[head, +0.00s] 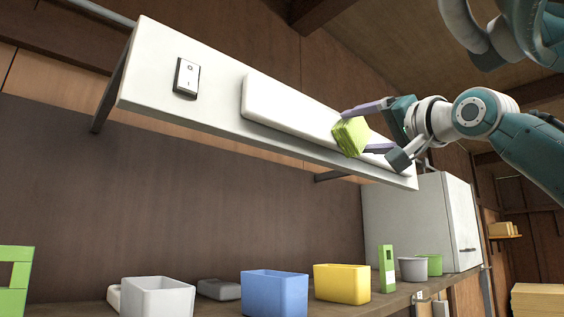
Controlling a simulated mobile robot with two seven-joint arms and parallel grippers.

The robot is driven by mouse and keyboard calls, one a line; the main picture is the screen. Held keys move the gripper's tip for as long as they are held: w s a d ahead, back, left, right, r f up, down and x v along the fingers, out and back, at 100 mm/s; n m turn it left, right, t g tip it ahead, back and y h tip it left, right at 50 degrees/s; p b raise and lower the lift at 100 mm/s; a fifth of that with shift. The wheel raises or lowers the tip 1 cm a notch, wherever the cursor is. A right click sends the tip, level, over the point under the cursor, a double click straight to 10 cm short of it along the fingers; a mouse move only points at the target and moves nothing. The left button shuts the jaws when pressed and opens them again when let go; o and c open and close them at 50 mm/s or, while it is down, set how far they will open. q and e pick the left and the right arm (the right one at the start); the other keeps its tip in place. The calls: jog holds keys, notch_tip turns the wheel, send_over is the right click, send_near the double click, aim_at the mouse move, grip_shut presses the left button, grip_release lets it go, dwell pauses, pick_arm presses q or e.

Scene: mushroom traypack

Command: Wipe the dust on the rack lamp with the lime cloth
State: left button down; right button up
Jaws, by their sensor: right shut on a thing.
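The rack lamp is a long white bar (285,108) on the underside of a pale overhead rack panel (210,100). My right gripper (352,132) comes in from the right and is shut on the folded lime cloth (350,137). The cloth is at the lamp's right half, against it or just in front of it; I cannot tell whether they touch. The cloth and gripper hide part of the lamp. I cannot make out dust on the part that shows. My left gripper is not in view.
Below, a shelf holds a white bin (157,298), a blue bin (274,292), a yellow bin (342,283), a green holder (387,268) and small pots. A white cabinet (425,222) stands at right. A switch (187,77) sits on the panel's left. Space between rack and bins is clear.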

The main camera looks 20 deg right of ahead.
jog(key=shift+w+d+p, duration=0.25)
jog(key=shift+d+p, duration=0.1)
jog(key=shift+d, duration=0.35)
jog(key=shift+w+d+p, duration=0.2)
jog(key=shift+d+p, duration=0.15)
jog(key=shift+d, duration=0.3)
jog(key=shift+w+p, duration=0.25)
jog(key=shift+p, duration=1.3)
jog(key=shift+s+a+f, duration=0.1)
jog(key=shift+s+a, duration=0.1)
jog(key=shift+a, duration=0.25)
jog(key=shift+s+a, duration=0.15)
jog(key=shift+a, duration=0.3)
jog(key=shift+s+a, duration=0.3)
jog(key=shift+a, duration=0.35)
jog(key=shift+s+a, duration=0.3)
jog(key=shift+a, duration=0.3)
